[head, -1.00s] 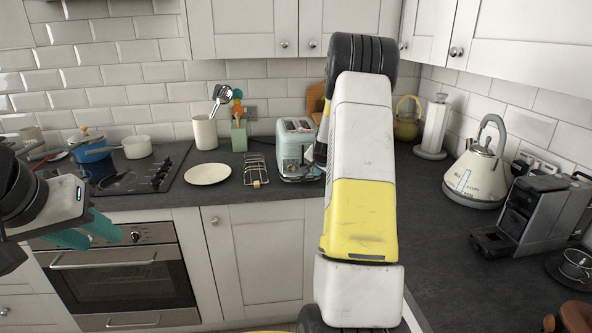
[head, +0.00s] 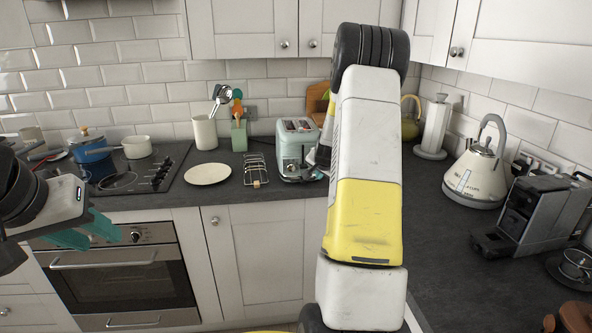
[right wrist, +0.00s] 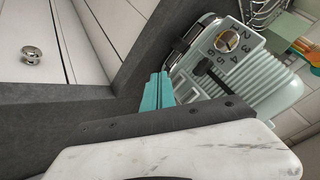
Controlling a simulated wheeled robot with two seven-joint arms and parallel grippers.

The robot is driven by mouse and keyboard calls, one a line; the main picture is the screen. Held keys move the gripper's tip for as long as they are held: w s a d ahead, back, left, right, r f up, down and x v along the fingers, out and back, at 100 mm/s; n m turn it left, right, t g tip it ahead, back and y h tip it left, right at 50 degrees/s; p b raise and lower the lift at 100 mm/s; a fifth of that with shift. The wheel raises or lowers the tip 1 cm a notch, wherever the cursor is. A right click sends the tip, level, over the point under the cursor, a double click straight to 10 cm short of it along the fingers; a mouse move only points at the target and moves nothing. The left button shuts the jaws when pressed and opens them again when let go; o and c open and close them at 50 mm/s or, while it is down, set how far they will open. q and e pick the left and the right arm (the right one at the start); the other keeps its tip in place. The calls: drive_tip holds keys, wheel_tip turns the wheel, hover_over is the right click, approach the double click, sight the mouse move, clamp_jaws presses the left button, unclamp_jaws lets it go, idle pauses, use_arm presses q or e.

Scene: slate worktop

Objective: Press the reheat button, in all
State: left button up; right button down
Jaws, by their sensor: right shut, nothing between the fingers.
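The pale green toaster (head: 296,142) stands on the dark worktop, left of my raised right arm. In the right wrist view the toaster (right wrist: 270,85) shows a numbered dial plate (right wrist: 228,42) and a dark lever slot (right wrist: 207,68). I cannot make out which control is the reheat button. My right gripper (right wrist: 158,90) is shut and empty, its teal fingers close to the toaster's control end; contact cannot be told. In the head view my arm hides these fingers. My left gripper (head: 88,236) hangs at the far left, its teal fingers apart and empty, away from the toaster.
A wire rack (head: 256,170) and a cream plate (head: 208,174) lie left of the toaster. The hob (head: 140,177) holds pots. A kettle (head: 477,178) and a coffee machine (head: 533,212) stand at right. The worktop between my right arm and the kettle is clear.

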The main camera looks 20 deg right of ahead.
drive_tip(key=s, duration=0.2)
drive_tip(key=s+a, duration=0.1)
drive_tip(key=s, duration=0.1)
idle(0.8)
